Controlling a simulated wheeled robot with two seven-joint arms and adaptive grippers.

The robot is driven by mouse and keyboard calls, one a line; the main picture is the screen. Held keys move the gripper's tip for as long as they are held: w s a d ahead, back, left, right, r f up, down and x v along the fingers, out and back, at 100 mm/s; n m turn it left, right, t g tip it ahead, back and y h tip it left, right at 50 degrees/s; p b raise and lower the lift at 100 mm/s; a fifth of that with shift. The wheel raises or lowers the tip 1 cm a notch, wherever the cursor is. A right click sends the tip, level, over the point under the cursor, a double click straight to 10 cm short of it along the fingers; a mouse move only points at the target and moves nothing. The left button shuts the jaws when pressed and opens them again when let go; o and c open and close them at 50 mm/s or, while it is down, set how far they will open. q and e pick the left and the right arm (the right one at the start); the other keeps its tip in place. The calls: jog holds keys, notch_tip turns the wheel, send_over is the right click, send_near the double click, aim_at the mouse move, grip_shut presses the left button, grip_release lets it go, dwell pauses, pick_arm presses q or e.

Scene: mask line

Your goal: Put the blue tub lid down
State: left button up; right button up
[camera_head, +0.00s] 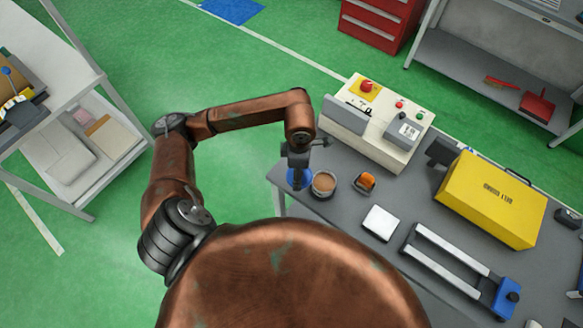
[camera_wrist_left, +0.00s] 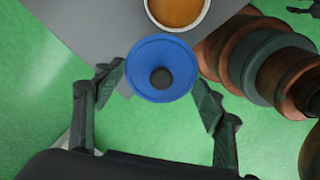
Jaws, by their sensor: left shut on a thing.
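The blue tub lid (camera_head: 299,180) is a round blue disc with a dark knob, at the left end of the grey table. My left gripper (camera_head: 296,160) is shut on it from above. In the left wrist view the lid (camera_wrist_left: 146,70) shows between the two fingers (camera_wrist_left: 160,80). The open tub (camera_head: 323,184), pale-rimmed with brown contents, stands just right of the lid; it also shows at the top of the wrist view (camera_wrist_left: 179,9). Whether the lid touches the table I cannot tell. My right gripper is in neither view.
The table (camera_head: 340,217) ends close to the lid, with green floor beyond. An orange item (camera_head: 365,182) and a white block (camera_head: 380,222) lie right of the tub. A cream control box (camera_head: 378,123) stands behind, a yellow machine (camera_head: 490,198) to the right.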

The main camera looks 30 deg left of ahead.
pick_arm(q)
jog(key=w+a+f, duration=0.1)
jog(key=f, duration=0.1)
jog(key=w+a+f, duration=0.1)
jog(key=a+f, duration=0.1)
jog(key=w+a+f, duration=0.2)
jog(key=shift+w+f, duration=0.1)
jog(key=shift+f, duration=0.15)
jog(key=shift+w+a+f, duration=0.1)
jog(key=shift+w+f, duration=0.05)
jog(key=shift+f, duration=1.55)
jog(key=shift+f, duration=0.1)
jog(key=o, duration=0.9)
jog(key=shift+o, duration=0.2)
notch_tip(320, 180, up, 12)
